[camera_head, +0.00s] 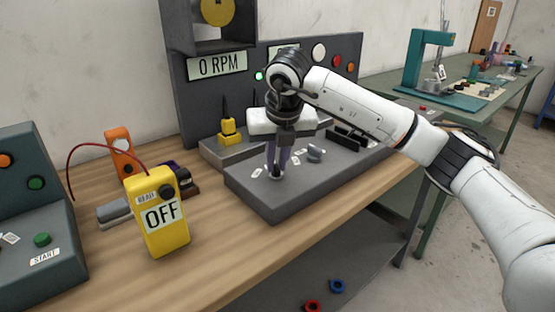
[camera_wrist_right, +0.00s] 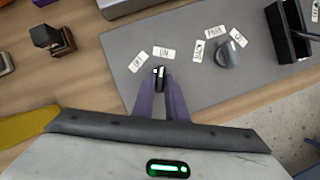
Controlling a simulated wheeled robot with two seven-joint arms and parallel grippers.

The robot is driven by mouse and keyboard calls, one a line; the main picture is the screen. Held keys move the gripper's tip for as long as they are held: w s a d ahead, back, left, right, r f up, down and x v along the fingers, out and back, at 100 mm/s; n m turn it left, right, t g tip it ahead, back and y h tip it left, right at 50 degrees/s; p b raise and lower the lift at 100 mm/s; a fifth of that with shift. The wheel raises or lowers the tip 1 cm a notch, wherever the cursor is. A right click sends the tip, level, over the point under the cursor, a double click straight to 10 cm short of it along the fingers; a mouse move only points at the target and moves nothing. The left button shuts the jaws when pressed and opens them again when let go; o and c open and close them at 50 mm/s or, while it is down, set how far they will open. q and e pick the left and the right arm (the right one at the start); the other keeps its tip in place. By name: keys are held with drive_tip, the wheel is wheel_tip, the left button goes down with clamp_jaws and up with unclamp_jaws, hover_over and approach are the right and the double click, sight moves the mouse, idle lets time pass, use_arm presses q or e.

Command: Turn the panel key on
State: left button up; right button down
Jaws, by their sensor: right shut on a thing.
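The panel key (camera_wrist_right: 159,71) is a small dark piece with a light stripe, standing up from the grey panel (camera_wrist_right: 118,46). My right gripper (camera_head: 275,172) points down at the front of this panel in the head view. In the right wrist view its purple fingers (camera_wrist_right: 161,84) are closed on the key from both sides. The key points nearly straight up in that view, toward a small white label (camera_wrist_right: 163,53) that seems to read ON. Another small label (camera_wrist_right: 138,62) lies to its left. In the head view the fingers mostly hide the key.
A grey knob (camera_wrist_right: 229,53) with small labels stands right of the key. A black holder (camera_wrist_right: 287,33) is beyond it. A yellow box reading OFF (camera_head: 162,212) stands left of the panel. A display reading 0 RPM (camera_head: 217,65) is behind. Bare wood lies in front.

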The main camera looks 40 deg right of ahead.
drive_tip(key=shift+m, duration=0.4)
drive_tip(key=c, duration=1.8)
unclamp_jaws()
drive_tip(key=shift+o, duration=0.2)
drive_tip(key=v, duration=1)
drive_tip(key=shift+r, duration=0.15)
drive_tip(key=shift+s+a, duration=0.1)
drive_tip(key=shift+a, duration=0.05)
